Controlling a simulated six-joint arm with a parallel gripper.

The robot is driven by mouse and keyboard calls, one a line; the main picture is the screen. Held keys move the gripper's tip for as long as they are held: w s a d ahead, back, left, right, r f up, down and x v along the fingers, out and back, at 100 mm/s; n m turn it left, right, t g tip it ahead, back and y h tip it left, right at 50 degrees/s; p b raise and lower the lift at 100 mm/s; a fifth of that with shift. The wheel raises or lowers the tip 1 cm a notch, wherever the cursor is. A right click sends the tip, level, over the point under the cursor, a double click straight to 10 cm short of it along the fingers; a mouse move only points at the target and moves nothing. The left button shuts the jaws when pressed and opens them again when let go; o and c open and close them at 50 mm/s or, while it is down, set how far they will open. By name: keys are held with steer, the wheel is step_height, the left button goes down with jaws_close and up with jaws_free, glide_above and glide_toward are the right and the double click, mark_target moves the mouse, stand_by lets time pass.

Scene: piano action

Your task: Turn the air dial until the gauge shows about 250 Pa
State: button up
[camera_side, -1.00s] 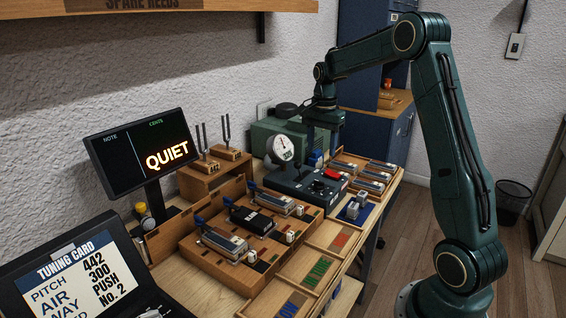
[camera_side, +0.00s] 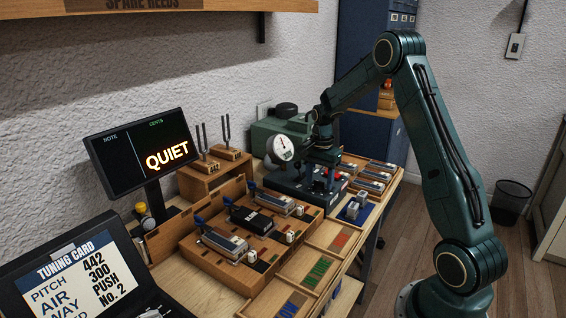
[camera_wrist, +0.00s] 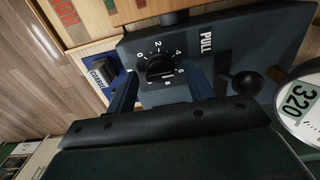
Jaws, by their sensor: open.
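The air dial (camera_wrist: 158,68) is a black knob with a numbered ring on the dark air unit (camera_wrist: 226,50). My gripper (camera_wrist: 160,88) is open, its two fingers apart on either side of the dial; I cannot tell whether they touch it. In the side view my gripper (camera_side: 321,180) hangs low over the unit and hides the dial. The round white gauge (camera_side: 280,148) stands at the unit's left end. In the wrist view the gauge (camera_wrist: 298,104) is cut off at the right edge and reads 320.
A dark ball-topped lever (camera_wrist: 245,84) and the PULL marking are near the dial. A blue mat with a metal block (camera_side: 354,211) lies in front of the unit. The tuning card (camera_side: 75,278) lists AIR 300. The display (camera_side: 142,150) reads QUIET.

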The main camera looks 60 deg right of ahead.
steer(key=c, duration=1)
steer(key=shift+n, duration=2.9)
steer(key=o, duration=1)
